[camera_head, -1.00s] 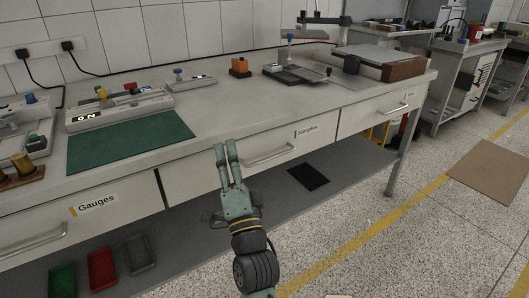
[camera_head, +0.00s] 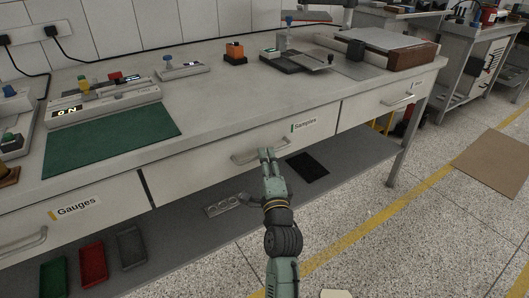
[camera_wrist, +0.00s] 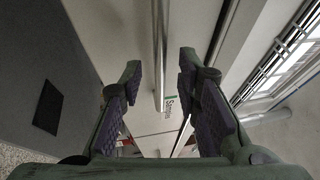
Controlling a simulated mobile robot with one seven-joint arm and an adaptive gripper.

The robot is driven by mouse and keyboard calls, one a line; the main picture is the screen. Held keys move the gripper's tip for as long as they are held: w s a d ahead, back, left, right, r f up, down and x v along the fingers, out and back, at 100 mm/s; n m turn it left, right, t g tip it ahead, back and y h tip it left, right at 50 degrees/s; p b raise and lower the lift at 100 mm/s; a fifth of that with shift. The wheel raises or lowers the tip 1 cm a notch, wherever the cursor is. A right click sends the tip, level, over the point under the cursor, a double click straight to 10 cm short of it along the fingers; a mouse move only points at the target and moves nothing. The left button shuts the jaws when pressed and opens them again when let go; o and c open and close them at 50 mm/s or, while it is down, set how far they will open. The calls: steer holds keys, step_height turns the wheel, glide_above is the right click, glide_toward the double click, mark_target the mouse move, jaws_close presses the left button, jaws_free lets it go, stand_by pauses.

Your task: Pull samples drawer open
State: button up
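The samples drawer (camera_head: 200,171) is a pale drawer front under the bench top, with a "Samples" label (camera_head: 304,124). It sits flush with the bench, closed. Its bar handle (camera_head: 241,158) is partly hidden behind my fingers in the head view. My gripper (camera_head: 266,153) is at the right part of this handle. In the wrist view, my gripper (camera_wrist: 160,70) is open, with one finger on each side of the metal handle (camera_wrist: 159,45). Gaps show between the bar and both fingers. Whether the bar lies fully between the fingertips in depth is hard to tell.
The Gauges drawer (camera_head: 80,220) is at left and another handled drawer (camera_head: 385,103) at right. A lower shelf (camera_head: 180,245) holds red, green and grey bins and a black mat (camera_head: 307,167). The bench top holds a green mat (camera_head: 110,139) and devices. Open floor lies in front.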

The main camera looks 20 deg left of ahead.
steer(key=shift+x, duration=1.4)
steer(key=shift+c, duration=0.2)
jaws_close()
